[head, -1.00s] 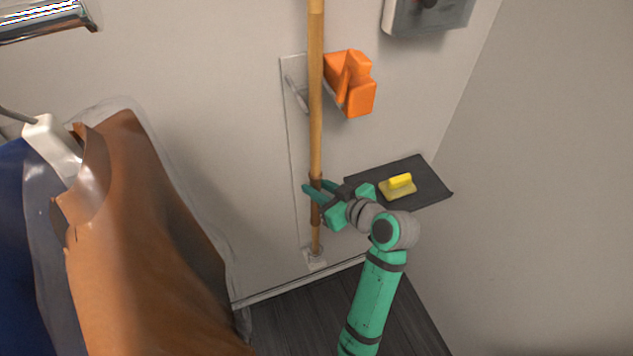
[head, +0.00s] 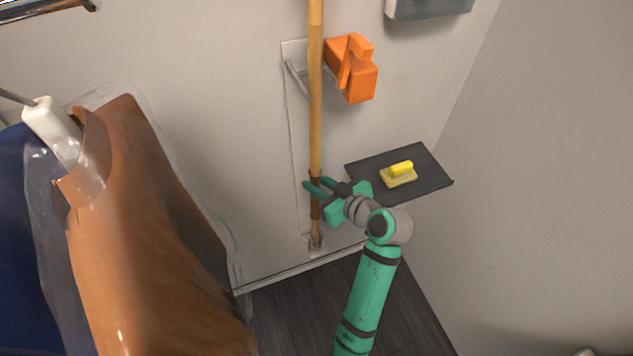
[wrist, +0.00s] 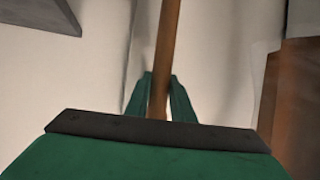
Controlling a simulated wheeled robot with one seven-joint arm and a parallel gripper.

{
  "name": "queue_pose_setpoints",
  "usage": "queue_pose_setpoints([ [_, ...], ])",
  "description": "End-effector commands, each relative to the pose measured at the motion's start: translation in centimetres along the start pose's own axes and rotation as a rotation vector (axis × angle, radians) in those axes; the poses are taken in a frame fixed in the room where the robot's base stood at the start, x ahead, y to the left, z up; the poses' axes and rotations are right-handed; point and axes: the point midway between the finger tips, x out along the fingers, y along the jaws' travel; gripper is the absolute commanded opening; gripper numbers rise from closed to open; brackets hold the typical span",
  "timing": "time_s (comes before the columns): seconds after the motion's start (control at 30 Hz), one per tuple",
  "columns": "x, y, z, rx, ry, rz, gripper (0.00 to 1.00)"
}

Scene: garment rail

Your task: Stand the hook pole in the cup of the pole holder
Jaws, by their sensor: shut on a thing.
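The hook pole (head: 315,110) is a long wooden rod standing about upright close to the wall in the head view, with a darker band low down. Its top is out of view. My gripper (head: 317,190) is shut on the pole at the dark band; the pole also shows between my fingers in the wrist view (wrist: 167,50). The pole holder (head: 293,50) is a pale strip on the wall with a bracket near its top. Its small cup (head: 316,251) is at the strip's foot. The pole's lower end is at the cup; I cannot tell whether it is fully seated.
A dark shelf (head: 430,180) with a yellow brush-like object (head: 398,175) is right of my gripper. A brown garment in clear cover (head: 140,220) hangs at left.

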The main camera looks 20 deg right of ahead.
Motion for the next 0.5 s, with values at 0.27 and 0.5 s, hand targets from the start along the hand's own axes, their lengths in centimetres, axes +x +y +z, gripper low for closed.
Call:
queue_pose_setpoints([
  [0.27,-0.01,0.00,-0.07,-0.001,0.001,0.000,0.43],
  [0.5,0.00,-0.02,0.02,0.000,-0.001,-0.001,0.43],
])
